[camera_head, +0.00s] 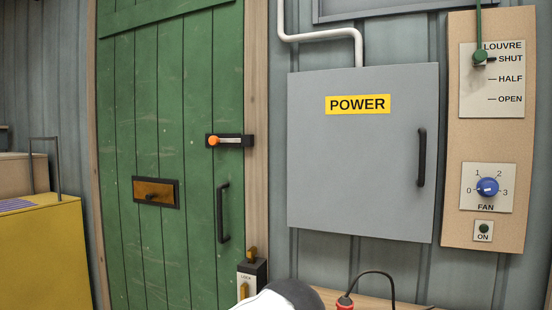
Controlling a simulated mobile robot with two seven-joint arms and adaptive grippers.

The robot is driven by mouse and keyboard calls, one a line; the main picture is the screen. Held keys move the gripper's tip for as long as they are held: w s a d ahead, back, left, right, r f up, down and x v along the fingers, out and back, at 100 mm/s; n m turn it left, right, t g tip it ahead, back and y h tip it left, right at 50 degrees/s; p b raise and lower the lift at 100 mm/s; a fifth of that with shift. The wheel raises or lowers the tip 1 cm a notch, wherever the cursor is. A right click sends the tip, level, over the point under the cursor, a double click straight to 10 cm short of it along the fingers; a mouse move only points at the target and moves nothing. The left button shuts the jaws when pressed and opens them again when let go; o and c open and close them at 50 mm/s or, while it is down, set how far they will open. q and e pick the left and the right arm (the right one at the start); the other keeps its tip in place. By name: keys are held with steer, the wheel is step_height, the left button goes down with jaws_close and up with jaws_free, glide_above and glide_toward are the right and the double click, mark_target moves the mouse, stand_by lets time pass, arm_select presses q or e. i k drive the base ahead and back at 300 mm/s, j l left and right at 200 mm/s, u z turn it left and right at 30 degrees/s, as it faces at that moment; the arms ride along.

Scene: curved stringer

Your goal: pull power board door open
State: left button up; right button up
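The power board is a grey box on the wall with a yellow POWER label (357,104). Its flat grey door (350,170) looks shut. A black vertical handle (421,157) sits near the door's right edge. Part of my own body, white and dark, shows at the bottom centre, below the board and apart from it. No gripper fingers can be made out, and nothing touches the handle.
A green plank door (160,220) with an orange-tipped latch (214,141) stands left of the board. A panel (490,130) with louvre and fan controls is close to the right of the handle. A red plug (344,302) with a black cable lies below. A yellow box (45,250) stands far left.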

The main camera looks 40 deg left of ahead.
mark_target(362, 143)
steer(key=u, duration=0.8)
